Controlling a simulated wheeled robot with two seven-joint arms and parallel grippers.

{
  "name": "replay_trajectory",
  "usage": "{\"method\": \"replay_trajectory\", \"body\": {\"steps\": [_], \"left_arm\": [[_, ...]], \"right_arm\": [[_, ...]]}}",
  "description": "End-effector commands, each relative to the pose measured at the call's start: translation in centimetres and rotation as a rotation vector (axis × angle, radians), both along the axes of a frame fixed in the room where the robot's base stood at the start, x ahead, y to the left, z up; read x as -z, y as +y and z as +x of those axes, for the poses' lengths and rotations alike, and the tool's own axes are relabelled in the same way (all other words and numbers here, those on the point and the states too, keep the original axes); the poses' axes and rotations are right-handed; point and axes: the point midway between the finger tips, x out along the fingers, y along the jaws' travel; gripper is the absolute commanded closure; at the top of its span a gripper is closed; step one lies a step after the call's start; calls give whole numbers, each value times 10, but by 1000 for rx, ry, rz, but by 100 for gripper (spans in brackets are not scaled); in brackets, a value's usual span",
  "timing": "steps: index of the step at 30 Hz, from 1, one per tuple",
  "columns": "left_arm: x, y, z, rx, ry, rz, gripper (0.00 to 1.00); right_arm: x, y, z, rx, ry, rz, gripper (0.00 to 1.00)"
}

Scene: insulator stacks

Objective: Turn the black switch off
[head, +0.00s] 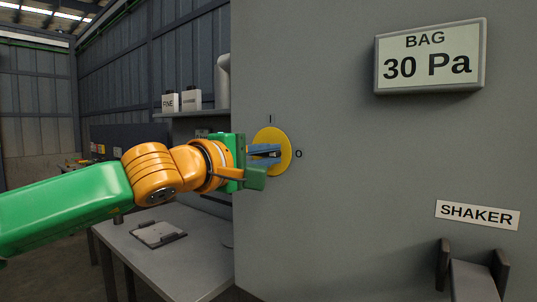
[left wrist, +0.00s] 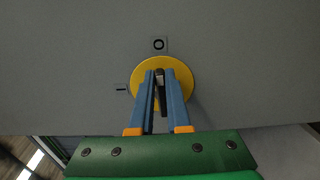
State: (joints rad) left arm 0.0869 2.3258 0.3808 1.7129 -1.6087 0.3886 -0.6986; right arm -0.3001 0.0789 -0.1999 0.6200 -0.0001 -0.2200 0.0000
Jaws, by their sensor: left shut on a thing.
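The black switch is a dark handle (left wrist: 161,92) on a round yellow plate (head: 285,138) fixed to the grey panel. My left gripper (head: 272,153) reaches in from the left, its blue fingers at the plate. In the left wrist view the fingers (left wrist: 161,80) are shut on the black handle, one on each side. There the handle lines up with the O mark (left wrist: 160,44), and the I mark (left wrist: 121,87) is left of the plate. In the head view the fingers hide most of the handle. My right gripper is not in view.
The grey panel (head: 350,220) carries a "BAG 30 Pa" display (head: 430,55) and a "SHAKER" label (head: 477,215) above a dark bracket (head: 473,278). A table (head: 190,255) with a clipboard (head: 158,234) stands below my left arm. White containers (head: 190,100) sit on a shelf behind it.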

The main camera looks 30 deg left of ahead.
Motion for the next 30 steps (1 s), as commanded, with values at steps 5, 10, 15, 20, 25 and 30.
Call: {"method": "replay_trajectory", "body": {"steps": [5, 10, 15, 20, 25, 30], "left_arm": [[0, 0, 0, 0, -6, 33, 100], [0, 0, 0, 0, -6, 43, 100], [0, 0, 0, 0, -6, 44, 100], [0, 0, 0, 0, -6, 43, 77], [0, 0, 0, 0, -5, 42, 55], [1, 0, 0, 0, -5, 41, 55]], "right_arm": [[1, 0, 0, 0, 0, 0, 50], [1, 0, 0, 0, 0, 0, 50], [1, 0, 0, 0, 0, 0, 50], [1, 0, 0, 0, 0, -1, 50], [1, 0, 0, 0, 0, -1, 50], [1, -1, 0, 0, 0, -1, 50]]}}
